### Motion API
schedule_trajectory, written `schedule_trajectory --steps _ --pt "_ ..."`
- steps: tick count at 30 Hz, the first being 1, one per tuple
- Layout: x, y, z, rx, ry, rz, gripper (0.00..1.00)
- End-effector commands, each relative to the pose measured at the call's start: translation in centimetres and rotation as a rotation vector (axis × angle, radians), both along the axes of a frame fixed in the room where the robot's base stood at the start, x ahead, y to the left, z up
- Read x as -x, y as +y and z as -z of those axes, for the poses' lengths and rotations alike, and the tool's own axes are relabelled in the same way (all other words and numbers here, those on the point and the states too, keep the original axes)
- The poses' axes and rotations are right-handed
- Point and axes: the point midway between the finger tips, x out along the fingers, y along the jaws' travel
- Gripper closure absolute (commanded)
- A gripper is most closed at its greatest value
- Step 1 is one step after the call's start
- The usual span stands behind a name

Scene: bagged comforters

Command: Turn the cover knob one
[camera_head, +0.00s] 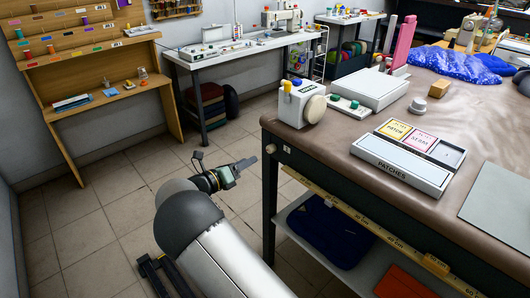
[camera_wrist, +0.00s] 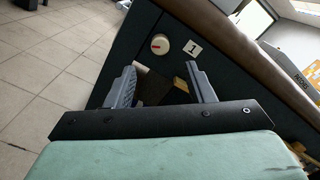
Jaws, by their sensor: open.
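A round cream knob (camera_wrist: 160,44) with a red mark on its face sits on the dark side panel of the work table. A white label with the number 1 (camera_wrist: 194,49) is fixed just right of it. In the wrist view my gripper (camera_wrist: 160,72) is open and empty. Its two fingers are apart, with the knob beyond the tips and roughly between them, not touched. In the head view my gripper (camera_head: 247,164) is low beside the table's near left corner.
The brown-topped work table (camera_head: 470,125) stands right of my arm, with a yellow ruler strip (camera_head: 345,205) along its side. A patches tray (camera_head: 400,165) and a white device (camera_head: 302,103) are on top. Tiled floor (camera_head: 110,215) is clear to the left.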

Motion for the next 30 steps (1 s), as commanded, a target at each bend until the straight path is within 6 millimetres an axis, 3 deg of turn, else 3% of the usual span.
schedule_trajectory --steps 6,12,25,26,30 --pt "-3.5 -3.4 0.0 -0.001 0.001 0.003 0.51" --pt "-5.6 -5.3 0.0 -0.001 0.001 0.002 0.51" --pt "-6.4 -6.1 0.0 -0.001 0.0 0.001 0.51" --pt "-6.4 -6.1 0.0 -0.001 0.0 0.001 0.54" --pt "-6.4 -6.1 0.0 -0.002 0.0 0.001 0.93"
